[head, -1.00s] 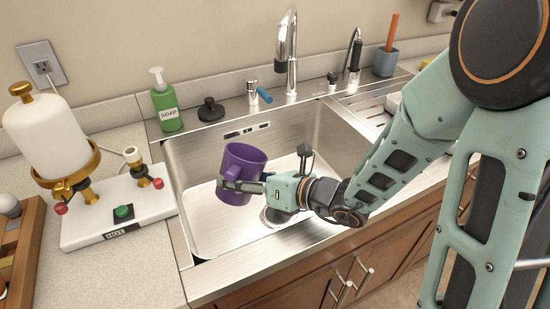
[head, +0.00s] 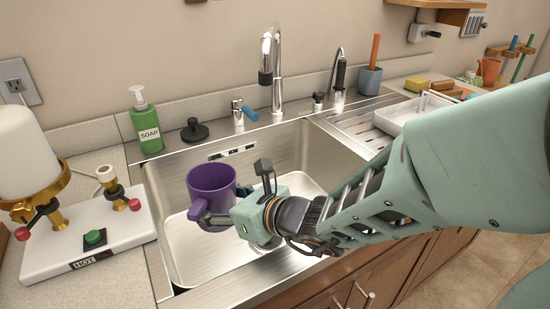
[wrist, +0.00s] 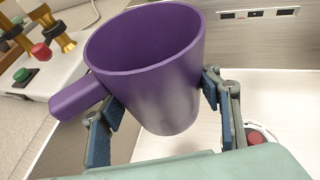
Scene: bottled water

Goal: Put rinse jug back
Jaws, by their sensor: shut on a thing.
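The purple rinse jug (head: 212,193) is held over the sink basin (head: 180,255). My gripper (head: 226,203) is shut on it. In the wrist view the jug (wrist: 150,75) sits between the two blue-padded fingers of my gripper (wrist: 160,117), one on each side of its body. Its handle (wrist: 80,97) points to the left, beside the left finger. The jug is a little tilted in the wrist view, and its open rim shows.
A hot-water dispenser (head: 88,253) stands on the left counter. A green soap bottle (head: 146,125), black stopper (head: 194,130) and tap (head: 276,70) line the sink's back edge. A drainboard (head: 350,127) with a white tray (head: 410,113) lies to the right.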

